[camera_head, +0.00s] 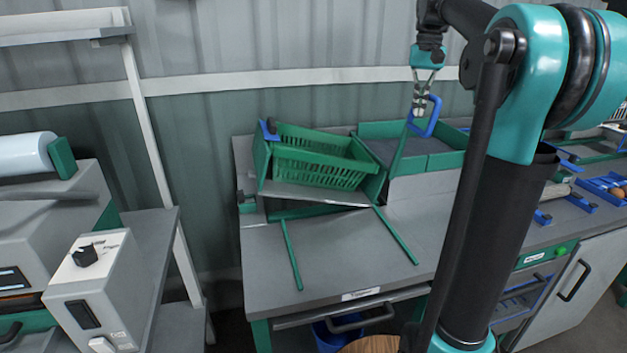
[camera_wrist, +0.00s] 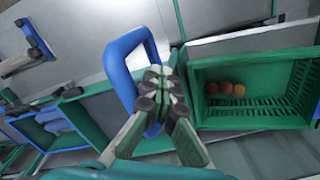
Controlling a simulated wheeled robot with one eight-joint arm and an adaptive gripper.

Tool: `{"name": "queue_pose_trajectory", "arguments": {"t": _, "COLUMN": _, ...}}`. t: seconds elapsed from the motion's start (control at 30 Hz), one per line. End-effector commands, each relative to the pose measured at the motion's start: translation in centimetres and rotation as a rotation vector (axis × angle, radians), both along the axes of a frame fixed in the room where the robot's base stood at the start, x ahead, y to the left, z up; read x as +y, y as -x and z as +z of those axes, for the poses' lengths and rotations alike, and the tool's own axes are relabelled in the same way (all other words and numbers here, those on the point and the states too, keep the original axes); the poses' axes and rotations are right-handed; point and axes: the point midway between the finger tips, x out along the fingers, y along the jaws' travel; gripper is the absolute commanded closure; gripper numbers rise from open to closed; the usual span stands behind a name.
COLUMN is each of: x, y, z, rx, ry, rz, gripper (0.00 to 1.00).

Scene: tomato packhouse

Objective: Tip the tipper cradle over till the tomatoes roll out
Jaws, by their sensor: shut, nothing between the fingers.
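The tipper cradle (camera_head: 283,192) stands on the grey table with a green slatted crate (camera_head: 318,173) in it; the crate looks slightly tilted. The wrist view shows the inside of the crate (camera_wrist: 262,72), with a few red tomatoes (camera_wrist: 225,88) lying together at one end. A blue loop handle (camera_head: 436,118) stands at the upper end of a green lever right of the crate. My gripper (camera_head: 418,112) is shut and empty at this handle. In the wrist view its fingertips (camera_wrist: 160,92) overlap one side of the blue handle (camera_wrist: 118,72); I cannot tell whether they touch it.
A grey-lined green tray (camera_head: 455,160) lies right of the cradle. Two green rails (camera_head: 291,255) run along the table front, which is otherwise clear. A machine with a control box (camera_head: 95,285) stands at left. Blue trays (camera_head: 600,187) lie farther right.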

Motion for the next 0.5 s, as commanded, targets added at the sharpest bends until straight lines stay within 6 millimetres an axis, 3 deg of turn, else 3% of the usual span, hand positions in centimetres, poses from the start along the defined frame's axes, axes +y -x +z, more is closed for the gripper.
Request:
{"name": "queue_pose_trajectory", "arguments": {"t": 0.2, "x": -1.4, "y": -0.5, "z": -0.2, "rx": -0.002, "ry": 0.002, "rz": -0.002, "gripper": 1.0}}
{"name": "queue_pose_trajectory", "arguments": {"t": 0.5, "x": -1.5, "y": -0.5, "z": -0.2, "rx": -0.002, "ry": 0.002, "rz": -0.001, "gripper": 1.0}}
